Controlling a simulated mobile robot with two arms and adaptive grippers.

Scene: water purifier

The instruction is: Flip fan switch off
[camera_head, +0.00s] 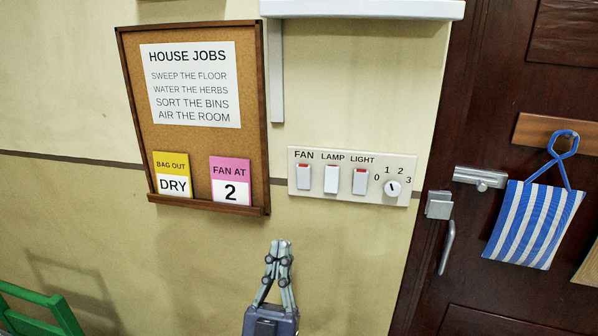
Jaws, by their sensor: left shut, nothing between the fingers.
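A white switch panel (350,193) is on the wall right of centre, labelled FAN, LAMP and LIGHT. The fan switch (303,178) is the leftmost rocker and shows a red strip at its top. My left gripper (279,243) is shut and empty, below and a little left of the fan switch, apart from the panel. My right gripper is not in view.
A cork board (193,141) with notes and a lower ledge hangs left of the panel. A white shelf (365,9) with a bracket is above. A dark door (440,300) with handle and striped bag (533,224) is right. A green chair (45,308) is lower left.

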